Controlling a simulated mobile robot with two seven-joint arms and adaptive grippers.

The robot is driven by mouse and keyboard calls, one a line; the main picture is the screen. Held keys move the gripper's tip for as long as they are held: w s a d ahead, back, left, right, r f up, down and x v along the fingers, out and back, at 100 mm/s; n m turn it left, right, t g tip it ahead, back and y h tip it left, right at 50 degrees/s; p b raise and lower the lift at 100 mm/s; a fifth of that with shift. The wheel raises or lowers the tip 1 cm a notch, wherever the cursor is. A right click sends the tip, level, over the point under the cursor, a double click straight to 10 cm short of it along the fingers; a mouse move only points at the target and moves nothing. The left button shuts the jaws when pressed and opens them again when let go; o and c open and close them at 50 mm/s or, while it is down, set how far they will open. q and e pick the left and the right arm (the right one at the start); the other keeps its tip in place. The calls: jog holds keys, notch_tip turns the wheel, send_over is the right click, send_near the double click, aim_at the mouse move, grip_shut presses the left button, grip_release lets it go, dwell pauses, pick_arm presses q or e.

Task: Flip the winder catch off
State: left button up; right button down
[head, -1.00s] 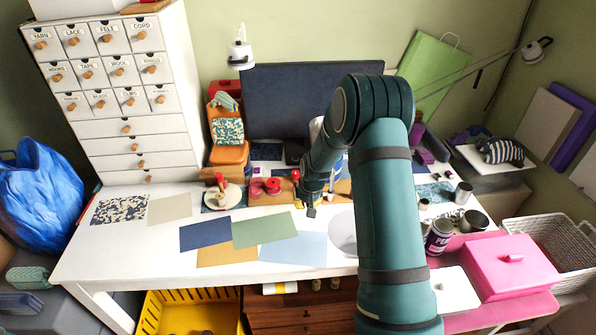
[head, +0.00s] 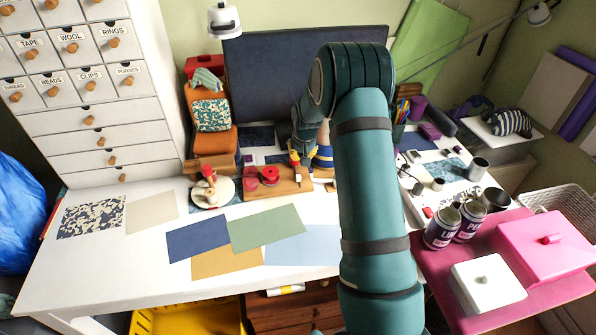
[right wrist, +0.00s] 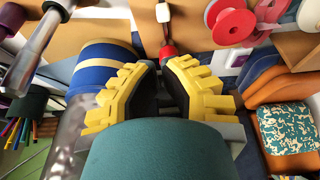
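The winder is a wooden board (head: 289,184) at the back of the white table, with red spools (head: 269,175) on its left part. In the right wrist view, a small lever, apparently the catch, has a grey rod, a white piece (right wrist: 163,12) and a red end (right wrist: 167,50). My right gripper (right wrist: 159,66) has yellow ridged fingers drawn close together. Its tips are right at the red end; I cannot tell whether they touch it. In the head view the right gripper (head: 297,165) is over the board, partly hidden by my arm. My left gripper is out of view.
A blue-and-cream banded cylinder (right wrist: 103,62) stands close beside the right gripper. An orange chair-like stand (head: 218,138) with a patterned cushion is left of the board. Flat coloured sheets (head: 267,228) lie in front. Tins (head: 442,228) and a pink box (head: 540,250) are at the right.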

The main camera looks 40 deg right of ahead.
aim_at(300, 169)
jog(key=b+x, duration=0.2)
jog(key=x, duration=0.8)
jog(key=shift+d, duration=0.1)
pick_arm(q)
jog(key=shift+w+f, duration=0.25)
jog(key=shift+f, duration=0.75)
